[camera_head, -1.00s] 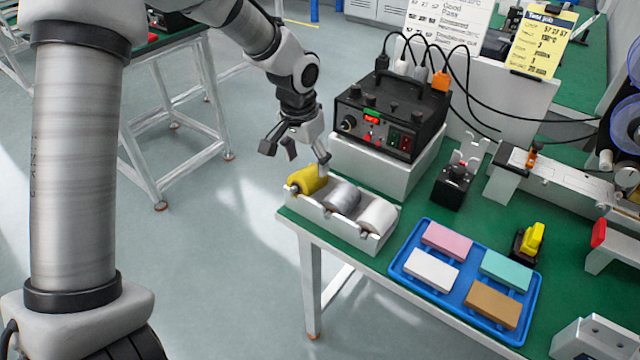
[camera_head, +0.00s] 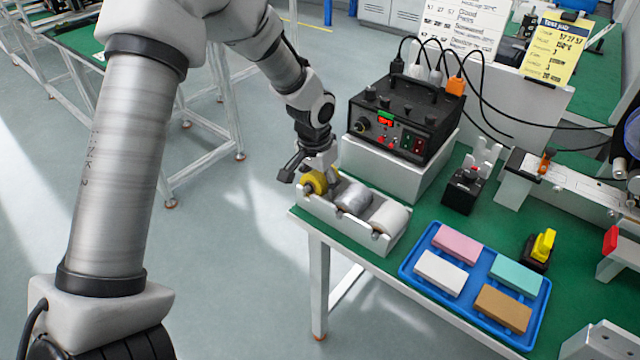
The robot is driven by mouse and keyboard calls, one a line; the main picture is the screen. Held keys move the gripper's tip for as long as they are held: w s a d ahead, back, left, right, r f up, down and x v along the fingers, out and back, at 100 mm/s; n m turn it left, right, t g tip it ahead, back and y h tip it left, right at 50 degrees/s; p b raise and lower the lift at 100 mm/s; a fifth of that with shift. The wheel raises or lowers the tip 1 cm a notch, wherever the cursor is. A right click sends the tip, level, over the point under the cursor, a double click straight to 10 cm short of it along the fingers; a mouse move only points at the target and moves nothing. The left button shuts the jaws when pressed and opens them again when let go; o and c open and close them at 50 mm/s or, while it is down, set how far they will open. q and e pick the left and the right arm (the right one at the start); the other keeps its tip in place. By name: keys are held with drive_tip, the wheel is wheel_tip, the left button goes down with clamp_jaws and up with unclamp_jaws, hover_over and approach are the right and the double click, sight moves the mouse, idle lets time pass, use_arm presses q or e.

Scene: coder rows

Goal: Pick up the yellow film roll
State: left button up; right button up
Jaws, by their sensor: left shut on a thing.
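The yellow film roll (camera_head: 316,184) sits at the far left slot of a white rack (camera_head: 343,226) on the green table. My left gripper (camera_head: 317,177) is down over the roll and shut on it, with its fingers hiding part of it. The roll still appears to be at the rack; I cannot tell if it touches its slot. A silver roll (camera_head: 353,198) and a white roll (camera_head: 389,217) lie beside it in the same rack. My right gripper is not in view.
A black device (camera_head: 405,118) with cables stands on a white block (camera_head: 392,172) just behind the rack. A blue tray (camera_head: 408,263) with colored blocks lies to the right. The table edge is close in front of the rack, with open floor to the left.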

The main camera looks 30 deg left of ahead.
use_arm(q)
wheel_tip(320, 180, up, 11)
drive_tip(key=shift+w+f+p, duration=0.1)
drive_tip(key=shift+p, duration=0.75)
drive_tip(key=shift+c, duration=0.6)
wheel_tip(320, 180, up, 4)
drive_tip(key=p, duration=0.4)
